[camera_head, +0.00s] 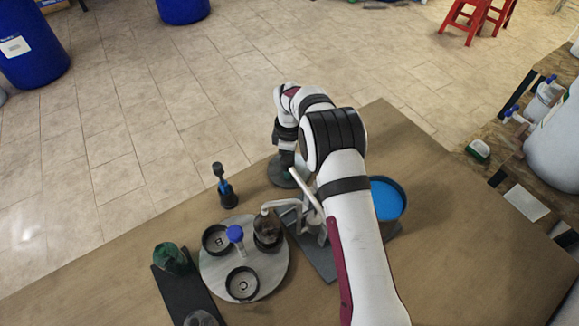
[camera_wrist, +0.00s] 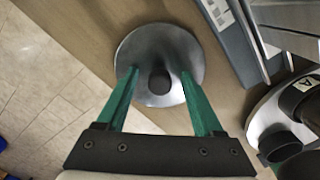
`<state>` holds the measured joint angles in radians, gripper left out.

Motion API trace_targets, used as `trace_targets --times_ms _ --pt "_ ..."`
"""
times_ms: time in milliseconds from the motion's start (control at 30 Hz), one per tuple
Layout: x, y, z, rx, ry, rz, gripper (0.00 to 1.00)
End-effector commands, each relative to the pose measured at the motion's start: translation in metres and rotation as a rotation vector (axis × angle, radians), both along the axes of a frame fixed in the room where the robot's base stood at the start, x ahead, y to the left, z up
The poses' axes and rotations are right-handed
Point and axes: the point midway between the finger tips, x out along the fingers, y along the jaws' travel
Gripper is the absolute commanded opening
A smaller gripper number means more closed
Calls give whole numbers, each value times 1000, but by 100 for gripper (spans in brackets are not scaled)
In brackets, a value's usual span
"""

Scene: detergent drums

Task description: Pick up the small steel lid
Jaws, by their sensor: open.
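The small steel lid (camera_wrist: 190,52) is a round, shiny disc with a dark knob (camera_wrist: 159,82) at its middle, lying flat on the wooden table. In the head view the lid (camera_head: 279,177) is near the table's far edge, partly covered by my gripper (camera_head: 287,170). In the wrist view my gripper (camera_wrist: 159,76) is open, its two green fingers reaching over the lid on either side of the knob. The knob appears between the fingers with gaps at both sides. I cannot tell how high the fingertips are above the lid.
A round board (camera_head: 273,276) with lettered cups and a blue knob (camera_head: 235,233) stands nearer the front. A blue-black upright object (camera_head: 225,190) stands left of the lid. A blue-filled round container (camera_head: 387,197) is to the right. A dark tray (camera_head: 186,292) lies at left.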

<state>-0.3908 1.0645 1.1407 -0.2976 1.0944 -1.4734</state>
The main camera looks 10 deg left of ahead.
Motion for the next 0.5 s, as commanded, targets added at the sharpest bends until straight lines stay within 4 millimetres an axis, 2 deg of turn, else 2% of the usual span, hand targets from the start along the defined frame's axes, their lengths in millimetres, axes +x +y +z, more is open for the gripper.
trace_targets --times_ms 133,500 --pt "0 0 0 0 0 0 69" --pt "0 0 1 0 0 0 2"
